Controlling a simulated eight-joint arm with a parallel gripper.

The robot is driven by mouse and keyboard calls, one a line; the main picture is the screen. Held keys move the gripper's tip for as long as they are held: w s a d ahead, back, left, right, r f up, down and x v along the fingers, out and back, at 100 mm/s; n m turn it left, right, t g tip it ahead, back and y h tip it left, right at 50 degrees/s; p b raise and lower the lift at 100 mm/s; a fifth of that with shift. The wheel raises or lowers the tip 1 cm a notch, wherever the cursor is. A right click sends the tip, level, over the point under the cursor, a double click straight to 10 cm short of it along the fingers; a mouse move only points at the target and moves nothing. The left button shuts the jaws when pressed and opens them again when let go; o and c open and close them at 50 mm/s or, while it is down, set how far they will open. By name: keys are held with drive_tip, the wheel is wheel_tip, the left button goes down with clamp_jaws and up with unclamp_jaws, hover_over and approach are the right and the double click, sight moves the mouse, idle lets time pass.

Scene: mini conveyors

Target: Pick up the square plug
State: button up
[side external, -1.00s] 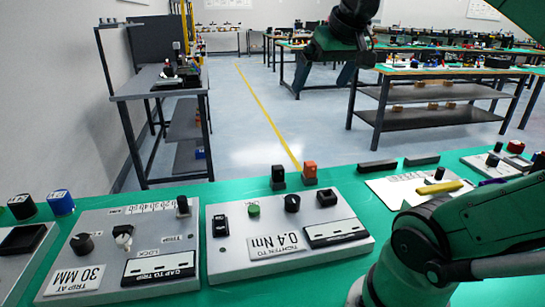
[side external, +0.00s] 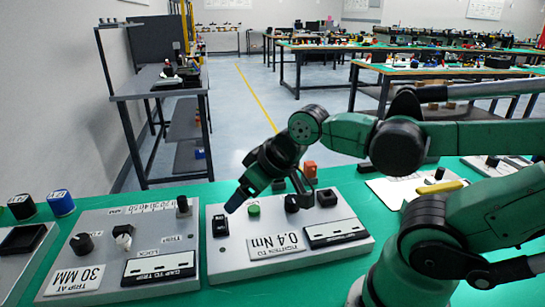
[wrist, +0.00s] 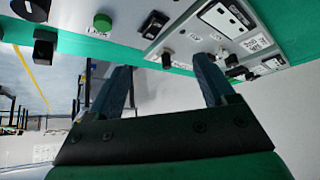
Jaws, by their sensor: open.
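Two small upright plugs stand on the green mat behind the middle panel in the side view: an orange one (side external: 310,169) and a dark one, mostly hidden behind my gripper now. My gripper (side external: 240,197) is open and empty, tilted down above the panel's left part, left of both plugs. In the wrist view my gripper (wrist: 162,62) shows two dark blue fingers apart with nothing between them.
The middle panel also has a green button (side external: 254,210), a black knob (side external: 292,203) and a rocker switch (side external: 220,226). Another panel (side external: 100,215) stands to the left. A white plate with a yellow item (side external: 441,188) lies at the right.

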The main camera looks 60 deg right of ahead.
drive_tip(key=w+d+f+m+g, duration=0.2)
drive_tip(key=d+m, duration=0.5)
drive_tip(key=m, duration=0.2)
drive_tip(key=w+d+f+m+g, duration=0.2)
drive_tip(key=w+d+m, duration=0.1)
drive_tip(key=d+m, duration=0.5)
drive_tip(key=w+d+f+m+g, duration=0.1)
drive_tip(key=w+d+m+g, duration=0.2)
drive_tip(key=d+m, duration=0.5)
drive_tip(key=shift+w+f+m, duration=0.15)
drive_tip(key=shift+f+m, duration=0.25)
drive_tip(key=shift+m, duration=0.4)
drive_tip(key=shift+d+f, duration=0.2)
drive_tip(key=shift+f, duration=2.8)
clamp_jaws()
